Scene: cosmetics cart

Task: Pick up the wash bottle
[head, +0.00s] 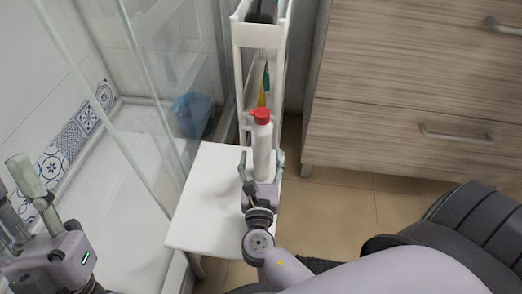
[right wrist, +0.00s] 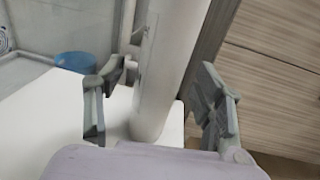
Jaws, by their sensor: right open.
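The wash bottle (head: 262,148) is white with a red cap and stands upright on the white side table (head: 205,205). My right gripper (head: 263,163) is open, with one finger on each side of the bottle's lower body. In the right wrist view the bottle (right wrist: 168,65) rises between the two spread fingers of the right gripper (right wrist: 162,88), with a visible gap to the right finger. The left finger is nearer the bottle; I cannot tell whether it touches. My left gripper (head: 22,196) is at the left edge, away from the bottle, partly cut off.
A narrow white cart (head: 257,36) with items on its shelves stands behind the bottle. A wooden drawer cabinet (head: 410,80) is on the right. A glass panel (head: 150,90) and a blue bin (head: 192,114) are on the left. The left part of the table is bare.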

